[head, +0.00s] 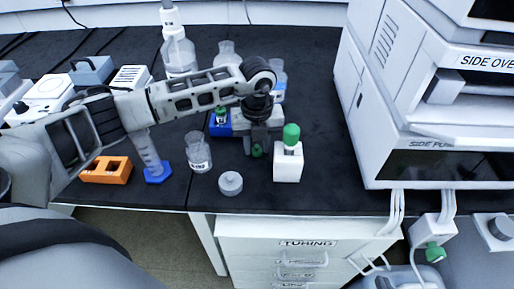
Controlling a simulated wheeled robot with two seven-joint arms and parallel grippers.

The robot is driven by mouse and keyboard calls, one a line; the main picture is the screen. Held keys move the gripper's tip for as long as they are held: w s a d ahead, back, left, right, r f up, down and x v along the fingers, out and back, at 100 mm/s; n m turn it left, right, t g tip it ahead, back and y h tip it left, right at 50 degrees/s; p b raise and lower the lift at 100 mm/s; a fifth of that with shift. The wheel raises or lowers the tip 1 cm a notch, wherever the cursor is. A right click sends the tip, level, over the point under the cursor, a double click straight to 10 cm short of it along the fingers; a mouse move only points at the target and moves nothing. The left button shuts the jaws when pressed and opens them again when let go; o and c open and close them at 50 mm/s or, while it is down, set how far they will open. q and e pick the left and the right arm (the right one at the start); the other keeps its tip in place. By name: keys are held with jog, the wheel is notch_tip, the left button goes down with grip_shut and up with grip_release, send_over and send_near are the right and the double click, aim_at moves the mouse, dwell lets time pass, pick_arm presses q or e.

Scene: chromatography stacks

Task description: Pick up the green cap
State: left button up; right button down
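My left gripper (261,148) reaches in from the left and points down at the bench, just left of the white block. Another green piece (221,114) sits on a blue holder (219,126), partly hidden behind my arm. My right gripper is not in view.
A clear beaker (198,153), a grey-white lid (230,183), an orange rack (106,170) and a cylinder on a blue base (158,174) stand near the front edge. Bottles (178,52) stand behind my arm. White instruments (430,120) fill the right. Bench between block and instruments is clear.

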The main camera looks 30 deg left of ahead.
pick_arm(q)
jog(key=c, duration=0.5)
jog(key=shift+r, duration=0.15)
